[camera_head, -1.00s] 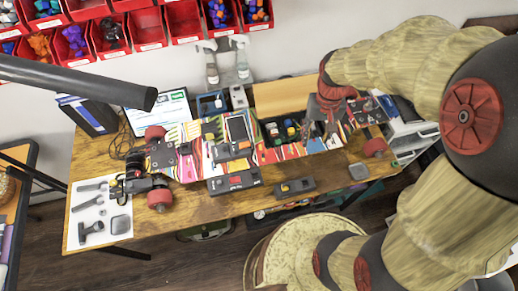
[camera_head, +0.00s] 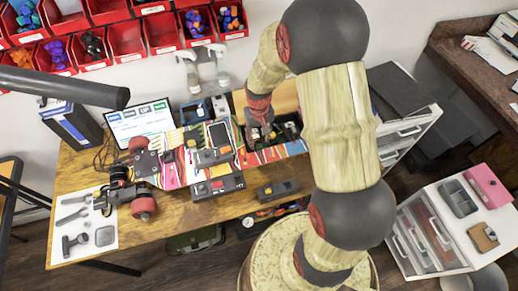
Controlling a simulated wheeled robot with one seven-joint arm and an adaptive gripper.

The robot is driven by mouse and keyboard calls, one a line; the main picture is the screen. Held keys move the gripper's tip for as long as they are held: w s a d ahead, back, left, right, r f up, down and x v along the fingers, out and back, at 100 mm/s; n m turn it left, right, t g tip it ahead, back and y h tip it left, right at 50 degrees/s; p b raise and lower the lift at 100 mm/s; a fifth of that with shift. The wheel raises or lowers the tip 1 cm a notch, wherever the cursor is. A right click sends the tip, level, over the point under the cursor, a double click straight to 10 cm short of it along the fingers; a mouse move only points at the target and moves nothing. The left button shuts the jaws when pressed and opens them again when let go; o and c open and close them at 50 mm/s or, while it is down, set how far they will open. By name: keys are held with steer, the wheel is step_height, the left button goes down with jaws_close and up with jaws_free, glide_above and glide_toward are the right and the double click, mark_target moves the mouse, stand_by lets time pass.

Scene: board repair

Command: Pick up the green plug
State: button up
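The skateboard-like board (camera_head: 172,165), with a colourful striped deck and red wheels, lies across the wooden table. An open dark compartment (camera_head: 291,130) is set into its deck right of the middle. My gripper (camera_head: 262,136) points down at the left part of this compartment. I cannot make out the green plug now; that part of the compartment is covered by my gripper. The gripper's fingers are too small and dark to tell whether they are open or shut, or whether they touch anything.
A dark device (camera_head: 217,187) and a smaller one (camera_head: 278,190) lie in front of the board. A white mat (camera_head: 83,228) with tools is at the left. A small screen (camera_head: 140,121) and spray bottles (camera_head: 188,75) stand behind. White drawers (camera_head: 432,240) stand at right.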

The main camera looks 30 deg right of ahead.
mark_target(259, 145)
step_height(259, 145, down, 4)
steer(key=shift+r+b, duration=0.1)
steer(key=shift+b, duration=0.3)
steer(key=shift+c, duration=1.3)
jaws_close()
